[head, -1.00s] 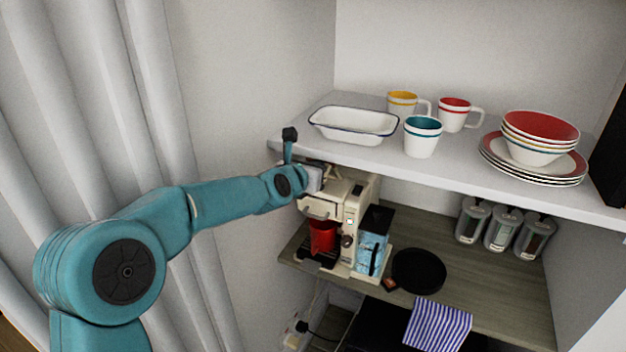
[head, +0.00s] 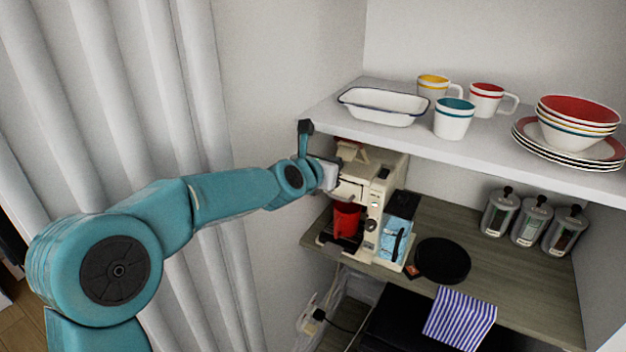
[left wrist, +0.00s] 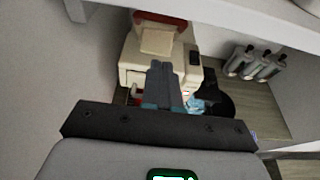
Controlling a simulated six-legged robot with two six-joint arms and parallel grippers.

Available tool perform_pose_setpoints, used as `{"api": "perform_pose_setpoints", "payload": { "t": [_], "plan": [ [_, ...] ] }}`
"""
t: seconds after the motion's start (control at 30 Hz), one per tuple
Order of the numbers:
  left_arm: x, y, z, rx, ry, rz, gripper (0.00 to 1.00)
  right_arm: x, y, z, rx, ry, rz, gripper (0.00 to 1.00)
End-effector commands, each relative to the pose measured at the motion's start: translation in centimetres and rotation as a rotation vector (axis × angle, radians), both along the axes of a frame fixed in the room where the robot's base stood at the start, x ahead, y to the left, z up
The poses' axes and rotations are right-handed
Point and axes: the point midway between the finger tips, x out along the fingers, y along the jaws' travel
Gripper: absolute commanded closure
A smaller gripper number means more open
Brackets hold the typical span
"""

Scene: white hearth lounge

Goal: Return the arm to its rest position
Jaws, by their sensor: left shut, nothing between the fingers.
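My left arm comes in from the left in the head view, and its gripper (head: 330,174) is at the left front of the cream coffee machine (head: 378,194). In the left wrist view the dark fingers (left wrist: 164,85) are together with nothing between them, pointing at the machine's front (left wrist: 190,75). The fingertips are hard to make out in the head view, and I cannot tell whether they touch the machine. A red cup (head: 346,217) stands under the machine's front. My right gripper is in neither view.
The white upper shelf (head: 495,150) is just above and right of the gripper. It holds an enamel dish (head: 384,107), mugs and stacked bowls. The wooden lower shelf (head: 510,262) holds a black round plate (head: 442,260) and canisters (head: 531,222). A white curtain (head: 110,110) hangs behind the arm.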

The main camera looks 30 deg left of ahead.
Motion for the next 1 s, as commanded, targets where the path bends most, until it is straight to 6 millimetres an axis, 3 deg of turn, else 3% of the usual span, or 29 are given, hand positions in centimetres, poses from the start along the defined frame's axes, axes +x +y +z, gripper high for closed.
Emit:
{"api": "perform_pose_setpoints", "payload": {
  "t": [0.4, 0.7, 0.77, 0.87, 1.0],
  "plan": [
    [-6.6, 0.3, 2.2, -0.001, -0.001, 0.001, 1.00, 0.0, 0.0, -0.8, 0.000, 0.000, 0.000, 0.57],
    [-7.6, 0.6, 2.1, 0.000, 0.005, 0.004, 1.00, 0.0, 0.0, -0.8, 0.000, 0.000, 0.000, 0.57],
    [-7.2, 0.5, 0.8, 0.000, 0.029, 0.003, 1.00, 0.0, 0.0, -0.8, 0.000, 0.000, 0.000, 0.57],
    [-6.4, 0.0, -4.0, -0.003, 0.116, -0.008, 1.00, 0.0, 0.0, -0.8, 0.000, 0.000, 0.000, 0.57],
    [-7.1, -2.0, -13.8, 0.011, 0.305, -0.060, 1.00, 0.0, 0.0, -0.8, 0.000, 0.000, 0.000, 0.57]
  ]
}}
